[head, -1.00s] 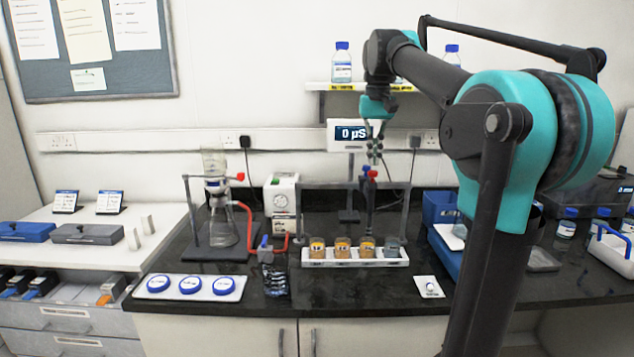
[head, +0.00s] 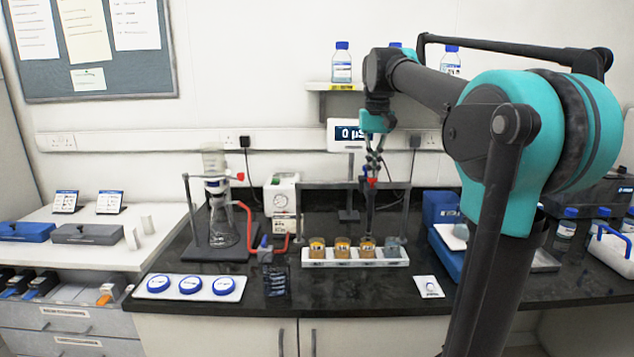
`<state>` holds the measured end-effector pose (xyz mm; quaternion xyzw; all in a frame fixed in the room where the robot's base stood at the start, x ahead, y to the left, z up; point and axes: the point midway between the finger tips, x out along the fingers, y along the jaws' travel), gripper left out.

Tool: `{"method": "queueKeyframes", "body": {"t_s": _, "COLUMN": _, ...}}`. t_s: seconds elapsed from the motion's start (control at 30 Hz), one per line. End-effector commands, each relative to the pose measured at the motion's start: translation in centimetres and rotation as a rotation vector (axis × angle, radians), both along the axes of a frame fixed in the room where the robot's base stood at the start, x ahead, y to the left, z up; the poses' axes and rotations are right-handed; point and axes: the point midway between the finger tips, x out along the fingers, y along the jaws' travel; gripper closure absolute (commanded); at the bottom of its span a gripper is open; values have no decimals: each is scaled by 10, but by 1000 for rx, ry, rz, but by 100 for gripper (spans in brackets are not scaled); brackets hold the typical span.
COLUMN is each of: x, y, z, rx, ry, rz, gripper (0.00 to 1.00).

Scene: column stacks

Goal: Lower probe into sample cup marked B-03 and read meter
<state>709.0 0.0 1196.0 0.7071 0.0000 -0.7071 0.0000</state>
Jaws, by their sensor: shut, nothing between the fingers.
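A white rack (head: 330,263) on the black bench holds a row of sample cups. Three cups, the left one (head: 317,246), the middle one (head: 342,247) and the third (head: 367,246), hold amber liquid; the rightmost cup (head: 392,250) looks clear or grey. Their labels are too small to read. A dark probe (head: 370,205) with a red and blue top hangs upright from a frame (head: 330,185) near the third and rightmost cups. The meter (head: 350,133) reads 0 µS, partly covered by my arm. My gripper (head: 373,172) is shut, pointing down at the probe's top; I cannot tell whether they touch.
A flask on a stand (head: 216,215) with a red hose and a white pump box (head: 283,200) stand left of the rack.

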Motion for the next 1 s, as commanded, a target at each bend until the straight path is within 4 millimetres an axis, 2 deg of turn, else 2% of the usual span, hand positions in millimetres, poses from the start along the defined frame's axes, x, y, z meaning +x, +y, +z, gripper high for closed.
{"method": "queueKeyframes", "body": {"t_s": 1.0, "x": 0, "y": 0, "z": -37, "rx": 0, "ry": 0, "rz": 0, "gripper": 100}}
